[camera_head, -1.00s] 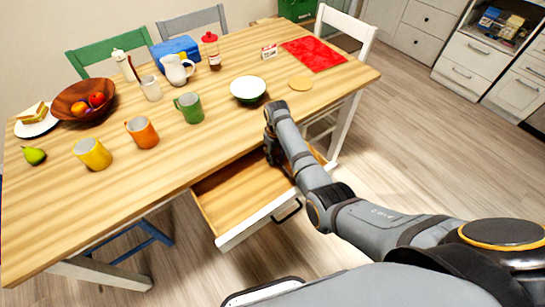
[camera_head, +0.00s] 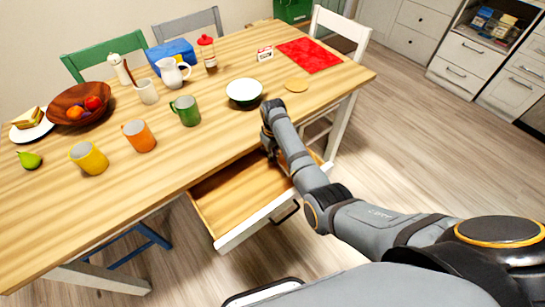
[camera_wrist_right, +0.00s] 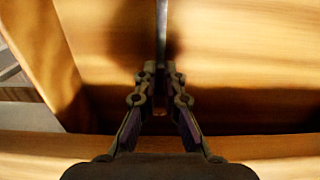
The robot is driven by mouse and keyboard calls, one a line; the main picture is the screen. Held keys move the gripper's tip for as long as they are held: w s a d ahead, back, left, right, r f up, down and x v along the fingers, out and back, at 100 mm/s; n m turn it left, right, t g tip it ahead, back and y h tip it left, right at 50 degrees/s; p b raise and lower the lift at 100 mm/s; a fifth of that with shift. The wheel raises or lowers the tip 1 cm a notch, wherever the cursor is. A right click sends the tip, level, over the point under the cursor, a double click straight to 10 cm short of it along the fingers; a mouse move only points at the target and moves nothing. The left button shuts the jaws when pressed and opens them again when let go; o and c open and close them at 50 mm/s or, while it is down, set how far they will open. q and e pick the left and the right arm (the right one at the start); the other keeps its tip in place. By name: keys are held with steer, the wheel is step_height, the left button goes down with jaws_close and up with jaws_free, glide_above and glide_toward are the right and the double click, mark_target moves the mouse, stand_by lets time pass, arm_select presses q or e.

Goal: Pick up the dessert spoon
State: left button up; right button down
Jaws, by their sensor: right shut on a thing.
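In the right wrist view a thin metal strip, the dessert spoon's handle (camera_wrist_right: 162,25), runs up from between the fingertips of my right gripper (camera_wrist_right: 161,78). The fingers are shut on it. The rest of the spoon is out of that view or hidden. In the head view my right gripper (camera_head: 270,152) is at the open drawer (camera_head: 232,205), by the table's front edge, mostly hidden behind my own arm. The spoon cannot be made out there. My left gripper does not show.
The drawer's visible floor looks bare. A white chair (camera_head: 340,28) stands at the far end.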

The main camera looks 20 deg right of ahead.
mark_target(280, 165)
steer(key=s, duration=0.1)
steer(key=s+d, duration=0.1)
steer(key=s+r+p, duration=0.1)
steer(key=shift+s+d, duration=0.15)
steer(key=shift+s, duration=0.25)
step_height(280, 165, up, 13)
steer(key=p, duration=0.1)
steer(key=shift+f+p, duration=0.15)
steer(key=shift+p, duration=0.15)
